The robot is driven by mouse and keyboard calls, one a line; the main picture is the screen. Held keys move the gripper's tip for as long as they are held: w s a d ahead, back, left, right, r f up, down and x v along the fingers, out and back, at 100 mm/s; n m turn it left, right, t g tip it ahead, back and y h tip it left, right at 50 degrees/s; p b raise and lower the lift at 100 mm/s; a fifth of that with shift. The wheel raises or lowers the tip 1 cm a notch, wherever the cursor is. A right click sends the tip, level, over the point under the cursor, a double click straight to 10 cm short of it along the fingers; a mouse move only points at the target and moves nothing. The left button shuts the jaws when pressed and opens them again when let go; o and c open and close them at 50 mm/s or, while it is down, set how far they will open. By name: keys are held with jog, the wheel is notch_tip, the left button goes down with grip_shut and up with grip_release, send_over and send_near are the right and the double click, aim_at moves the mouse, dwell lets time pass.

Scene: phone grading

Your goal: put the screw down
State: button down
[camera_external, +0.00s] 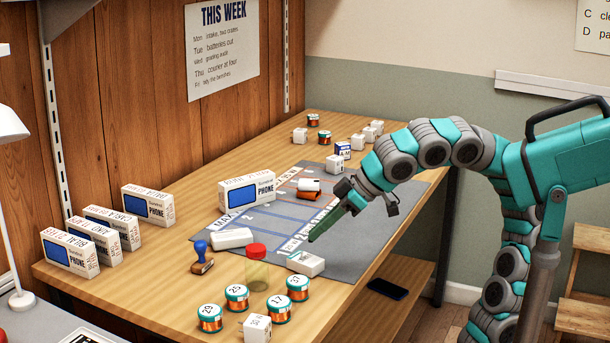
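My gripper (313,238) reaches in from the right, its dark green fingers slanting down and left over the grey mat (375,240). Its tips are just above a small white box (306,262) near the front of the mat. The fingers appear side-on as one narrow shape, so I cannot tell whether they are open or shut. I cannot make out a screw at the fingertips or on the table; it may be too small or hidden. A clear jar with a red lid (257,268) stands left of the white box.
Several numbered copper coils (237,298) and a white cube (257,328) stand at the table's front. Phone boxes (247,192) stand behind. A dark phone (387,289) lies on the lower shelf.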

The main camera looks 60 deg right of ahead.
aim_at(304, 257)
jog(key=shift+w, duration=0.2)
jog(key=shift+f, duration=1.75)
jog(key=shift+f, duration=0.1)
jog(key=shift+f, duration=0.15)
jog(key=c, duration=1.1)
grip_release()
jog(key=shift+r, duration=0.2)
